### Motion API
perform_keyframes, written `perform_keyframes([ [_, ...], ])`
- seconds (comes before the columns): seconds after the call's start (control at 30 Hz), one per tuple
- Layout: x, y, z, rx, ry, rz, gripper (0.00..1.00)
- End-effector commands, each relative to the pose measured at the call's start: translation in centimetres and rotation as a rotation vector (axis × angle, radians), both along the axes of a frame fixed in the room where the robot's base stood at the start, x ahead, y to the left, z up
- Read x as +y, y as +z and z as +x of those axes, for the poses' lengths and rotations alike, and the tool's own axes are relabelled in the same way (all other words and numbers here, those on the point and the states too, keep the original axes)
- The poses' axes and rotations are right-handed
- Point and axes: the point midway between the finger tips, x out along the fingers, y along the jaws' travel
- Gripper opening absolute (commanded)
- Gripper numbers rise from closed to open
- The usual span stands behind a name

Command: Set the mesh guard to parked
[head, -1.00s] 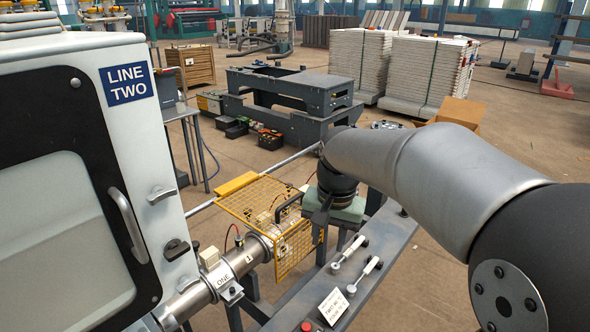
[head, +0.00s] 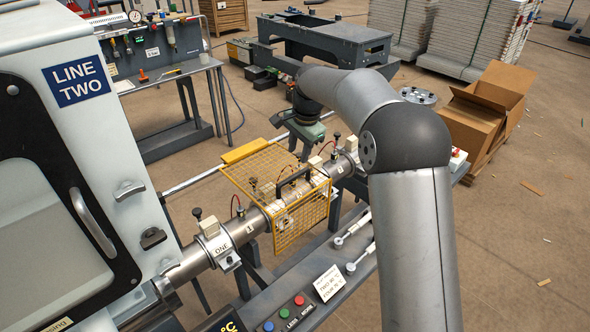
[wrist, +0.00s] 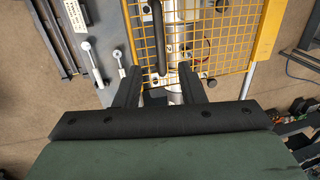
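The mesh guard (head: 262,172) is a yellow wire-mesh cover with a top panel and a front panel, lying over the steel barrel (head: 263,222). It carries a dark bar handle (head: 294,178). In the wrist view the mesh guard (wrist: 215,45) and its handle (wrist: 158,35) show ahead of the fingers. My gripper (head: 301,152) is above the guard's far right side, pointing down, apart from the handle. In the wrist view my gripper (wrist: 160,84) has its two dark fingers spread with nothing held between them.
A yellow bar (head: 244,152) and a long rail run behind the guard. Two white-handled levers (head: 356,262), a white sign (head: 329,283) and coloured buttons (head: 284,314) sit on the front bench. The white LINE TWO cabinet (head: 65,130) blocks the left. An open cardboard box (head: 487,115) stands at right.

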Motion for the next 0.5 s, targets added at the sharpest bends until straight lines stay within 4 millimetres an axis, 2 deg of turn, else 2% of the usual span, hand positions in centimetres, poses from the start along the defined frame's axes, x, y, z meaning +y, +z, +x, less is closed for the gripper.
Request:
perform_keyframes([
  [0.1, 0.3, -2.5, 0.3, 0.005, 0.001, -0.001, 0.36],
  [0.3, 0.9, -6.3, 0.8, 0.003, 0.000, 0.000, 0.36],
  [0.5, 1.2, -8.5, 1.2, 0.000, 0.001, 0.000, 0.36],
])
